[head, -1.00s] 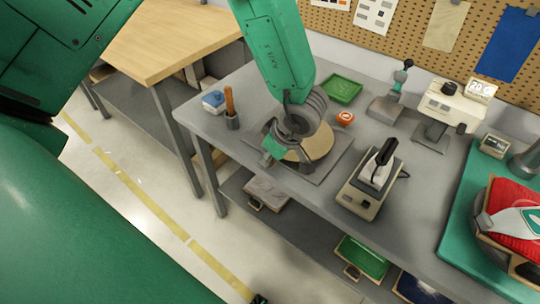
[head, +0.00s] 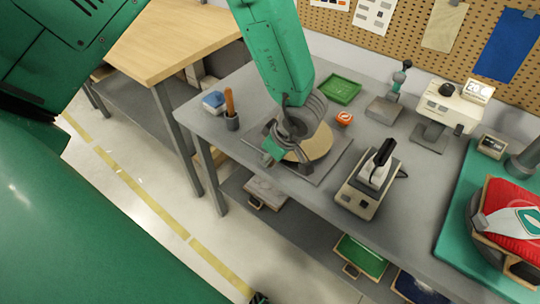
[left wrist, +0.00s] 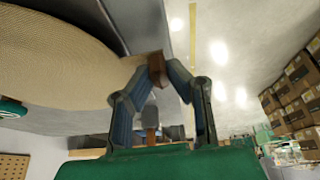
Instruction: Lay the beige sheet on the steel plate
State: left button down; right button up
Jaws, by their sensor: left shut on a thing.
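The beige sheet (head: 318,146) is round and lies over the middle of the steel plate (head: 335,168) on the grey bench. Its left part is hidden under my left gripper (head: 270,152), which is low at the plate's left side. In the left wrist view the sheet (left wrist: 50,65) fills the upper left, and my left gripper (left wrist: 156,72) is shut on its edge, with a brown piece between the fingertips. Whether the sheet lies fully flat under the gripper is hidden. My right gripper does not show.
An orange-topped tin (head: 344,119), a green tray (head: 340,90) and a grey-and-white device (head: 368,182) stand around the plate. A cup with an orange handle (head: 231,115) is on the left. A red garment (head: 515,212) is at the far right on a teal mat (head: 458,205).

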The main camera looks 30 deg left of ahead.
pick_arm(q)
jog(key=shift+f, duration=0.65)
dwell(0.6)
jog(key=c, duration=1.4)
grip_release()
jog(key=shift+c, duration=0.2)
notch_tip(320, 180, up, 7)
jog(key=p, duration=0.8)
